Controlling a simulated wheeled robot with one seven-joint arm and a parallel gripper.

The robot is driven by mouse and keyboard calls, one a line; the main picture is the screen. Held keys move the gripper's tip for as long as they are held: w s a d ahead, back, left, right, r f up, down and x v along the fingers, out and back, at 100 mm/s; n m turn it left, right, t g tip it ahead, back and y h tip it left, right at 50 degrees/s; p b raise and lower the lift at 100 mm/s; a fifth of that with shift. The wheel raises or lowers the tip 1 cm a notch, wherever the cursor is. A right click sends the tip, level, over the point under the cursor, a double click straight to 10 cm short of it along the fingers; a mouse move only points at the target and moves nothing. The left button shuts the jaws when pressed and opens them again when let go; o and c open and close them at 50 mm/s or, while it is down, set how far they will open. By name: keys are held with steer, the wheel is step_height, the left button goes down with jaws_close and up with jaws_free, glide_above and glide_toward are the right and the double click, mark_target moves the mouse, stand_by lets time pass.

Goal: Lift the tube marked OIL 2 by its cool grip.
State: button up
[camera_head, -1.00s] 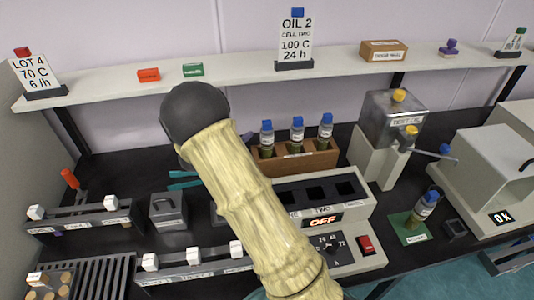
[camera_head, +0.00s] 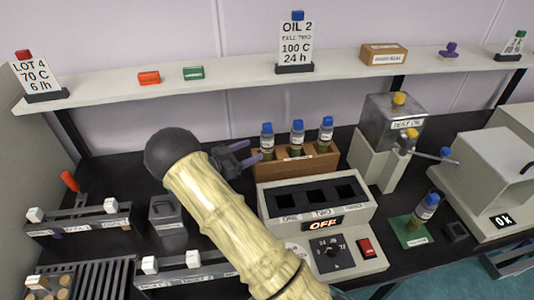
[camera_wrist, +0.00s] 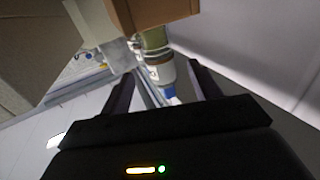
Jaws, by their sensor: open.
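Three upright tubes with blue caps and dark contents stand in a brown wooden rack: the left tube (camera_head: 267,141), the middle tube (camera_head: 297,139) and the right tube (camera_head: 326,134). Their labels are too small to read, so I cannot tell which is marked OIL 2. My gripper (camera_head: 248,152) is open at the left side of the rack (camera_head: 290,168), close to the left tube. In the wrist view a blue-capped tube (camera_wrist: 160,70) shows between the two fingers, further out; contact is not visible. Another blue-capped tube (camera_head: 425,208) leans on a green mat.
An OIL 2 card (camera_head: 296,42) stands on the shelf (camera_head: 220,76) above. The heater block (camera_head: 320,195) with an OFF display is in front of the rack. A metal TEST OIL tank (camera_head: 392,122) stands to the right.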

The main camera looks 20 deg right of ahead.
mark_target(262, 146)
steer(key=shift+w+d, duration=0.2)
steer(key=shift+d, duration=0.75)
steer(key=shift+w+d, duration=0.15)
steer(key=shift+d, duration=0.8)
steer(key=shift+p, duration=0.3)
steer(key=d, duration=0.1)
steer(key=d+p, duration=0.1)
steer(key=d, duration=0.1)
steer(key=d+r, duration=0.1)
steer(key=shift+w+d+p, duration=0.35)
steer(key=shift+w+d, duration=0.05)
steer(key=shift+d+f, duration=0.1)
steer(key=shift+d, duration=0.05)
jaws_close()
